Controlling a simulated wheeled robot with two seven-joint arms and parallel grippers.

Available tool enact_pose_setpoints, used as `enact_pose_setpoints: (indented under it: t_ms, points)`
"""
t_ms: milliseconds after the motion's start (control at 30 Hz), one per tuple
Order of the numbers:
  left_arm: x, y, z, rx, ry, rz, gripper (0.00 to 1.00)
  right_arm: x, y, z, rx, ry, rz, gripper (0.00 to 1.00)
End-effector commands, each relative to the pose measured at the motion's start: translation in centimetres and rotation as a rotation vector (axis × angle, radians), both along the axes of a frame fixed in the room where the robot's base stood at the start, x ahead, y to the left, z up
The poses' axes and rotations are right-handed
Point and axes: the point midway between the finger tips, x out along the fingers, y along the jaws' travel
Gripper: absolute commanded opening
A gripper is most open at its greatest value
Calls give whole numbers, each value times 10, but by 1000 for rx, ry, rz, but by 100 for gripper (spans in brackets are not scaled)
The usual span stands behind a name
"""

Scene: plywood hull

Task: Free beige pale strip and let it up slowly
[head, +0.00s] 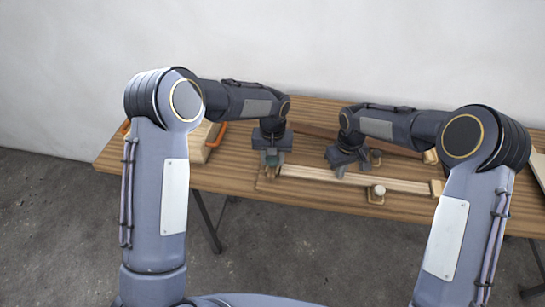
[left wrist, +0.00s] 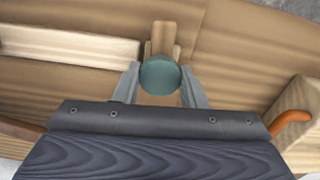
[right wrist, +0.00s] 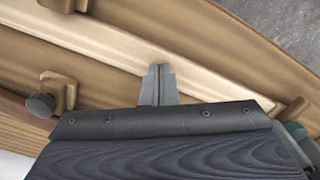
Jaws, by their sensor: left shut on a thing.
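The beige pale strip (head: 330,177) lies along the front of the table; it crosses the right wrist view diagonally (right wrist: 215,75) and enters the left wrist view at the left (left wrist: 60,45). A teal round knob (left wrist: 160,73) on a wooden piece (left wrist: 163,38) sits just past the strip's left end. My left gripper (head: 270,160) is shut on this teal knob, one finger on each side. My right gripper (right wrist: 158,72) is shut with its fingertips together over the strip; whether they touch it I cannot tell. It also shows in the head view (head: 340,172).
A pale knob on a wooden clamp (head: 377,192) stands at the strip's front edge, and a wooden block (head: 437,187) at its right end. A dark knob (right wrist: 40,104) is behind the strip. An orange-handled wooden object (head: 205,142) stands at the table's left.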

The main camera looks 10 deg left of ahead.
Motion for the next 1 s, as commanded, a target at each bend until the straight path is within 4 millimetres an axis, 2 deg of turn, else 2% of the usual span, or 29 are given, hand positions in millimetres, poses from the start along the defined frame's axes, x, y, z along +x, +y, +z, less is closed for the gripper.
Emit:
enact_pose_setpoints:
  t_ms: [133, 167, 333, 667, 1000]
  points:
    - [1, 0, 3, 0, -3, 1, 15, -2, -1, -5, -4, 8, 0, 0]
    - [1, 0, 3, 0, -3, 1, 40, -2, -1, -5, -4, 8, 0, 0]
    - [1, 0, 1, 0, -2, 2, 62, -2, -1, -5, -3, 10, 0, 0]
    - [0, 0, 3, 0, -2, 2, 63, -3, -1, -5, -4, 11, 1, 0]
    - [1, 0, 29, -1, -3, 2, 63, -3, -1, -5, -3, 11, 1, 0]
